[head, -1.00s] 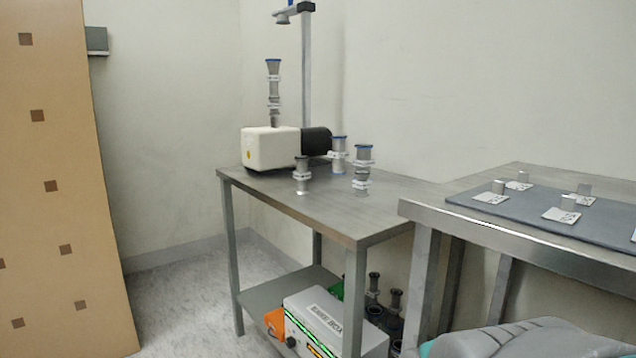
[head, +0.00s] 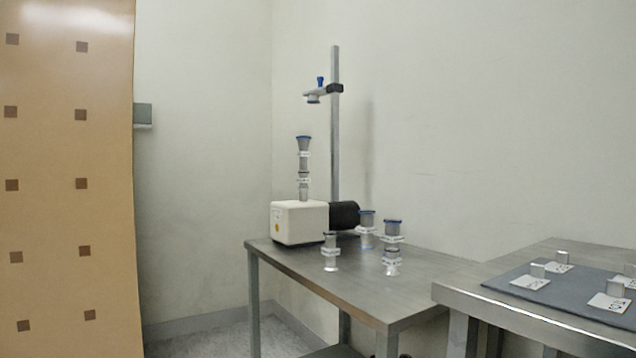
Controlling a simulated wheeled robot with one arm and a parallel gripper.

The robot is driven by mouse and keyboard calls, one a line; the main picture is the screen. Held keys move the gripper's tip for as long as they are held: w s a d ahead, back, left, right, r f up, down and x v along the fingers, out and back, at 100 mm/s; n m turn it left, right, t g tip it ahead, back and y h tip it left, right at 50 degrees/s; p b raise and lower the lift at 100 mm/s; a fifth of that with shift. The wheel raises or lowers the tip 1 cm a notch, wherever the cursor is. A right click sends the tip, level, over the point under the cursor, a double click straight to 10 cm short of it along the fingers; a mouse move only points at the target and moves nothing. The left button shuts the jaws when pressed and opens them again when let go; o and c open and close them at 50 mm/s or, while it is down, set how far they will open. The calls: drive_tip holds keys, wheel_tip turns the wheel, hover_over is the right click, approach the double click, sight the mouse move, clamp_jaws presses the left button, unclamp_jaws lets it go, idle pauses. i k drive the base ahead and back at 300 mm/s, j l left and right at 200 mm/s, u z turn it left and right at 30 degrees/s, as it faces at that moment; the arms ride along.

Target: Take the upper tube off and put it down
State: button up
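The upper tube (head: 304,146) is a grey metal piece with a blue rim and a white label or clamp near its lower end. It stands upright on a lower tube (head: 304,187), which rises from the top of a white pump box (head: 299,221) with a black motor end (head: 344,215). The pump sits on a steel table (head: 350,283) against the wall. A clamp arm (head: 318,92) on a vertical post hangs above the stack, apart from it. My gripper is not in view.
Several other tube pieces stand on the same table: a short one (head: 330,252), one with a blue rim (head: 367,229) and a stacked pair (head: 392,247). A second table (head: 565,255) at right bears a grey mat (head: 520,293) with labelled metal pieces. A tan panel (head: 70,180) stands at left.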

sight(303, 141)
drive_tip(key=i+j, duration=0.2)
drive_tip(key=i+j+z, duration=0.15)
drive_tip(key=j+z, duration=0.15)
drive_tip(key=i+j+z, duration=0.1)
drive_tip(key=j+z, duration=0.15)
drive_tip(key=j, duration=0.15)
drive_tip(key=j+z, duration=0.3)
drive_tip(key=i+j, duration=0.05)
drive_tip(key=j, duration=0.05)
